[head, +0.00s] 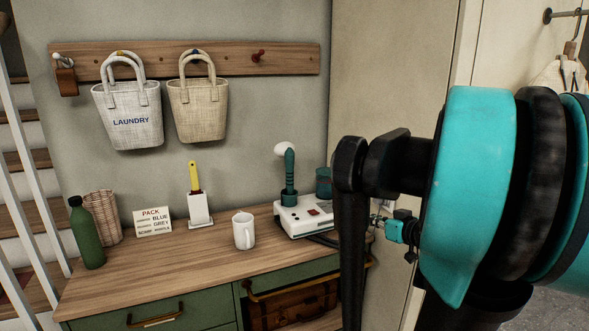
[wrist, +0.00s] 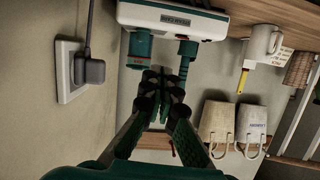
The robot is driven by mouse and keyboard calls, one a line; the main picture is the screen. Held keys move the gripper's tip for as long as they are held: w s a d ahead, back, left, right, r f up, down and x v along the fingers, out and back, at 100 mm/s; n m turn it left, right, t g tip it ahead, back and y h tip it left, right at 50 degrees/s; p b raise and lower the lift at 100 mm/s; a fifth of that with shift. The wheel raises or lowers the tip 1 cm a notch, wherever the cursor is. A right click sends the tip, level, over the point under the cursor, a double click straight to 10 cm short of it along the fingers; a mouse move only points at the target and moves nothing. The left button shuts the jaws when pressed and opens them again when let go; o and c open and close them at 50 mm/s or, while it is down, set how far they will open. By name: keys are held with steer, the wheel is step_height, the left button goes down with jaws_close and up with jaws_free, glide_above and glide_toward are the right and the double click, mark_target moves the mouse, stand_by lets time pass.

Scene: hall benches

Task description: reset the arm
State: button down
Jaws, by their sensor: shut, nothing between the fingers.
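In the wrist view my gripper (wrist: 165,88) has its dark fingers drawn together, with nothing between them. The fingertips appear just below the white device (wrist: 185,20) in the picture, close to its teal cup (wrist: 140,50) and teal-handled tool (wrist: 187,58). I cannot tell whether they touch. In the head view my teal and black arm fills the right side and hides part of the bench's right end. The fingers cannot be made out clearly there.
The wooden bench (head: 150,270) holds a green bottle (head: 86,235), woven basket (head: 103,215), sign (head: 153,221), yellow-handled brush (head: 194,178), white mug (head: 244,230) and the white device (head: 305,216). Two bags hang from the peg rail (head: 225,62). A wall plug (wrist: 88,70) is left in the wrist view.

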steer(key=s+a+f+m+g+h, duration=0.1)
steer(key=s+a+f+g, duration=0.5)
steer(key=f, duration=0.5)
steer(key=s+d+f+m+g+h, duration=0.3)
steer(key=s+f+h, duration=0.2)
steer(key=s+f, duration=0.3)
steer(key=shift+s, duration=0.95)
